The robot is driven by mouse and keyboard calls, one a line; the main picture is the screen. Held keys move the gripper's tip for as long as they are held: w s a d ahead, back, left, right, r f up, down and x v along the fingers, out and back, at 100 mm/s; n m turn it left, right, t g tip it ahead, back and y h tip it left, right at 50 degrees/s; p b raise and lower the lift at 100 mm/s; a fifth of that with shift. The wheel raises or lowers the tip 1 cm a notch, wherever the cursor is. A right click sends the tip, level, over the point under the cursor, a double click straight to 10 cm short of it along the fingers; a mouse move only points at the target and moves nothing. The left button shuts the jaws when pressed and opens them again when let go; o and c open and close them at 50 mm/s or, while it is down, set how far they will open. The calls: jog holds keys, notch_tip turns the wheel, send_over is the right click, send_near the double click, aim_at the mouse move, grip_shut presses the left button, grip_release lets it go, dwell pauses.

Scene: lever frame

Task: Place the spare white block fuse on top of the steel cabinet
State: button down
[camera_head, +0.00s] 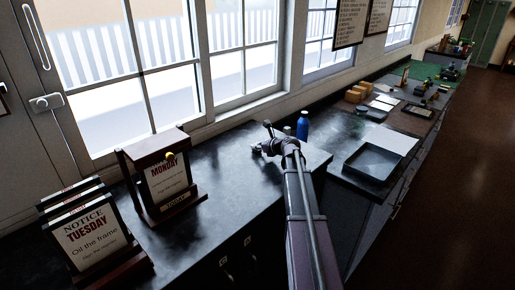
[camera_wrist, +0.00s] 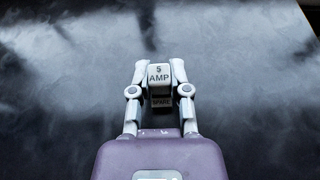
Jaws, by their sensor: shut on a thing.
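The spare white block fuse (camera_wrist: 159,76) is between the fingertips of my gripper (camera_wrist: 159,84) in the wrist view. It reads "5 AMP", with "SPARE" on a darker lower part. My gripper is shut on it. In the head view my gripper (camera_head: 262,147) is at the far end of my arm, over the dark worktop (camera_head: 225,165); the fuse is too small to make out there. I cannot tell how high the fuse is above the dark surface. I cannot make out the steel cabinet for certain in either view.
A wooden frame with a "MONDAY" card (camera_head: 167,180) and a rack of notice cards (camera_head: 90,237) stand at the left. A blue bottle (camera_head: 302,126) stands just beyond my gripper. A dark tray (camera_head: 372,163) lies on the right bench. Windows line the back.

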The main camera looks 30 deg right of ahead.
jog(key=shift+f, duration=0.2)
jog(key=c, duration=0.6)
grip_release()
jog(key=shift+r, duration=0.25)
jog(key=shift+s+d+r, duration=0.1)
jog(key=shift+s, duration=0.15)
jog(key=p+v, duration=0.4)
jog(key=v, duration=0.5)
jog(key=shift+s+d+r, duration=0.1)
jog(key=shift+s+r, duration=0.15)
jog(key=shift+s, duration=0.05)
jog(key=shift+p+v, duration=0.3)
jog(key=shift+v, duration=0.55)
jog(key=shift+f, duration=0.1)
